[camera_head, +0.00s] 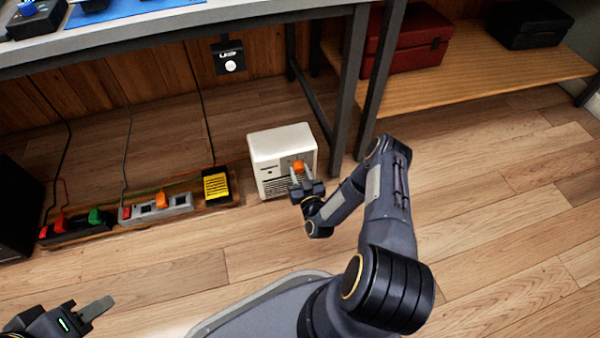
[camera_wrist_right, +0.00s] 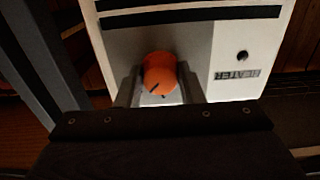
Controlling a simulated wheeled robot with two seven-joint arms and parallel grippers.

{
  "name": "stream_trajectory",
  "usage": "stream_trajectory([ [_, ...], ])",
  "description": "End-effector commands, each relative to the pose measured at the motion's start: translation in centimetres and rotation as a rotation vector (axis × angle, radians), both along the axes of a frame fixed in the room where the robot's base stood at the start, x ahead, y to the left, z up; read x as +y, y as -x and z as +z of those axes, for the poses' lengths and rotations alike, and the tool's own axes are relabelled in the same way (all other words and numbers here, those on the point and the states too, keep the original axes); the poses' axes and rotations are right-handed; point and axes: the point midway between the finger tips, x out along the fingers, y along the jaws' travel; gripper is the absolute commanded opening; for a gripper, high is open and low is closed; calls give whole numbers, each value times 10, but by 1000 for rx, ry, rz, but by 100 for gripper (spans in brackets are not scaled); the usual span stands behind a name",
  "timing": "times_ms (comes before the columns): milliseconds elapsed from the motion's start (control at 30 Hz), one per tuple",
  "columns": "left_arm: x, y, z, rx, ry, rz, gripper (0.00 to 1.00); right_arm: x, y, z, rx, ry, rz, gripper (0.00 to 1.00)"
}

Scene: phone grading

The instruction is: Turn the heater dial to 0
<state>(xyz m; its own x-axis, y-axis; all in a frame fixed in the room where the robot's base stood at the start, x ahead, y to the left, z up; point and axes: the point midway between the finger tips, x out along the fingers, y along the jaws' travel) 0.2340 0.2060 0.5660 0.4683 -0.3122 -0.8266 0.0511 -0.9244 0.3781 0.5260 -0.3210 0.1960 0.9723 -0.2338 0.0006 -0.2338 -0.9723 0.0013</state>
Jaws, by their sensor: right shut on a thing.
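The white heater (camera_head: 280,150) stands on the wooden floor beside a table leg. Its orange dial (camera_head: 298,165) is on the front face. My right gripper (camera_head: 299,174) is at the heater's front, with its fingers on either side of the dial. In the right wrist view the orange dial (camera_wrist_right: 160,73) sits between the two fingertips (camera_wrist_right: 159,86), with a dark mark on its lower part. The scale around the dial is mostly hidden by the fingers. My left gripper (camera_head: 85,318) is at the bottom left, away from the heater; only part of it shows.
Power strips (camera_head: 155,208) with plugs and cables and a yellow-and-black adapter (camera_head: 216,187) lie left of the heater. A grey table (camera_head: 200,28) stands above. A red toolbox (camera_head: 405,40) is on a low wooden shelf (camera_head: 470,75). The floor to the right is clear.

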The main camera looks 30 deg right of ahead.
Motion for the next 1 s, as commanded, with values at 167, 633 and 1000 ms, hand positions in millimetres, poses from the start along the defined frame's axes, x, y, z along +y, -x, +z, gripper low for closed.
stream_trajectory([
  [167,0,0,2,0,0,0,36,0,0,0,8,28,1,12],
  [633,0,0,16,0,0,0,36,1,0,1,84,347,4,12],
  [1000,0,0,26,0,0,0,36,0,0,2,164,690,4,12],
])
